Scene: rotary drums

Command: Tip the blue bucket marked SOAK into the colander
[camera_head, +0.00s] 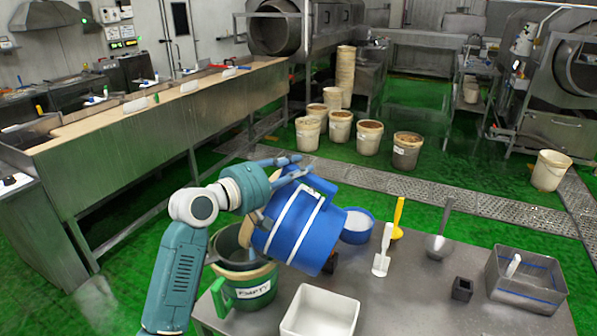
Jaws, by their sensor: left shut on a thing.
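My left gripper (292,172) is shut on the upper part of a blue bucket (298,232) with pale bands. The bucket is strongly tilted above the left end of the steel table. No SOAK marking is readable on the side that shows. Below and left of it stands a green bucket (236,291) marked EMPTY. A dark grey, bowl-like rim (226,242) shows at its top, partly behind the blue bucket; I cannot tell for sure whether it is the colander. A tan strip shows at the blue bucket's left side; I cannot tell what it is. My right gripper is out of view.
The steel table (420,290) holds a white square tub (320,312), a round blue container (357,226), a white scoop (382,255), a yellow utensil (398,218), a ladle (437,242), a small dark block (462,289) and a steel bin (527,282). Its middle is mostly clear.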

